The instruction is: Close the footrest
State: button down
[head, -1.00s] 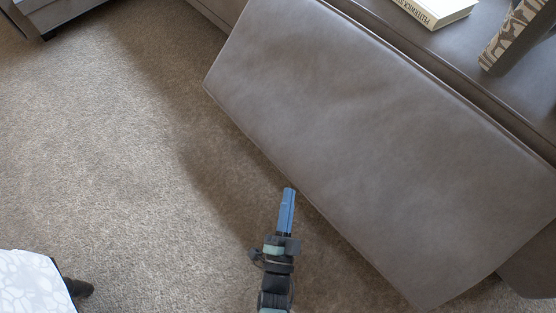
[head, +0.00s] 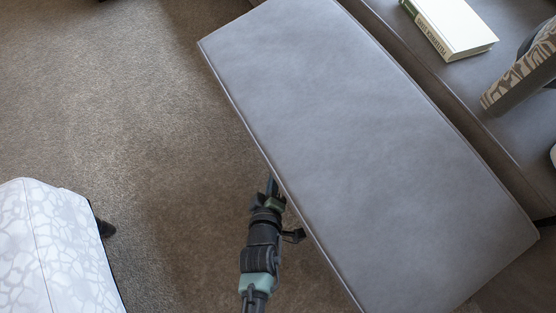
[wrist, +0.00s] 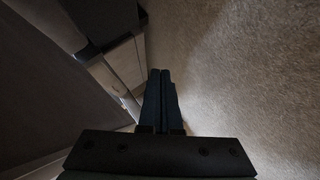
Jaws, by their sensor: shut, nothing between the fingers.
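The footrest (head: 360,150) is a long grey leather-like padded panel, swung out from the sofa (head: 515,100) and lying diagonally across the head view. My gripper (head: 272,184) is at the footrest's long outer edge, with its fingertips partly hidden beneath that edge. In the wrist view the two dark blue fingers of my gripper (wrist: 161,75) lie side by side, shut and empty. Dark surfaces, which seem to be the footrest's underside and its mechanism, fill the left of that view. I cannot tell whether the fingers touch the footrest.
A cream book (head: 450,28) and a patterned cushion-like object (head: 520,75) are on the sofa seat. A white patterned seat (head: 55,245) stands at lower left. Open carpet (head: 110,100) lies left of the footrest.

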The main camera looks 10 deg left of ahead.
jog(key=w+d+f+b, duration=0.2)
jog(key=w+f+b, duration=0.4)
jog(key=w, duration=0.3)
jog(key=shift+d+f, duration=0.2)
jog(key=shift+d, duration=0.1)
dwell(1.3)
jog(key=p+v, duration=0.8)
jog(key=v, duration=0.5)
jog(key=shift+s, duration=0.1)
